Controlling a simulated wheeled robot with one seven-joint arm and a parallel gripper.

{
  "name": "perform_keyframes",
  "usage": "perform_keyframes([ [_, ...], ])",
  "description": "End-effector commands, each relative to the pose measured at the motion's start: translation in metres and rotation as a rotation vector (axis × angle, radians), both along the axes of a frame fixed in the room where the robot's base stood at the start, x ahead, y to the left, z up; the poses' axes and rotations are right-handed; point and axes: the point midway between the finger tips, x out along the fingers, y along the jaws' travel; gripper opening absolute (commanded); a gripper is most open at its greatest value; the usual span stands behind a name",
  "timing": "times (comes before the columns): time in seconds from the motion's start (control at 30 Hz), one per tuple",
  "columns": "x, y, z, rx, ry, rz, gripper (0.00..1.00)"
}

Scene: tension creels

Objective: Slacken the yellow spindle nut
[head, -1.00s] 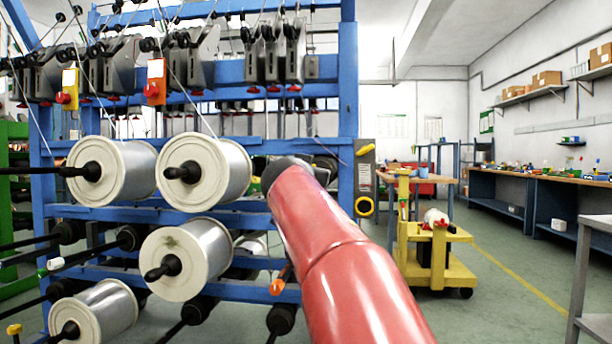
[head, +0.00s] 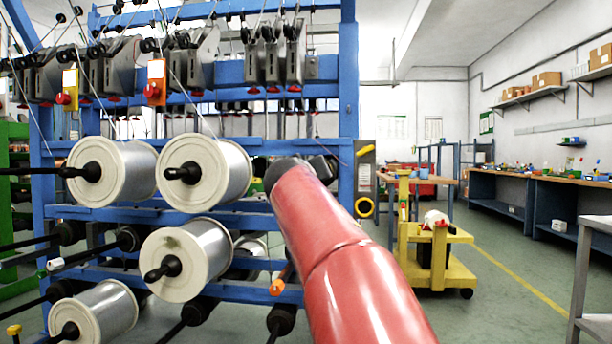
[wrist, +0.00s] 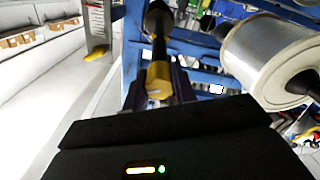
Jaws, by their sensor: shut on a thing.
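The yellow spindle nut (wrist: 158,80) shows in the middle of the wrist view, at the near end of a dark spindle (wrist: 158,22). My gripper (wrist: 159,92) has one dark finger on each side of the nut and is shut on it. In the head view my red arm reaches toward the right end of the blue creel frame (head: 346,120). The arm hides the gripper and this nut there.
White spools (head: 205,167) stick out from the creel at left; one spool (wrist: 275,60) is close at right in the wrist view. A yellow cart (head: 437,245) stands right of the arm. Floor between cart and benches is clear.

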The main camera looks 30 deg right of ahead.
Motion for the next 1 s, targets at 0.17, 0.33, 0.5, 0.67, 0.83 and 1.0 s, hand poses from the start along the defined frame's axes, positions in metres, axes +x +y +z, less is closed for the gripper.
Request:
perform_keyframes([
  [0.17, 0.0001, 0.0005, 0.0009, -0.138, 0.095, 0.007, 0.04],
  [0.33, 0.0003, 0.0006, 0.0008, -0.273, 0.186, 0.013, 0.04],
  [0.5, 0.0005, 0.0009, 0.001, -0.406, 0.276, 0.02, 0.04],
  [0.67, 0.0006, 0.0009, 0.0008, -0.533, 0.362, 0.026, 0.04],
  [0.83, 0.0005, 0.0009, 0.0006, -0.66, 0.448, 0.033, 0.04],
  [1.0, 0.0004, 0.001, 0.0005, -0.771, 0.522, 0.038, 0.04],
])
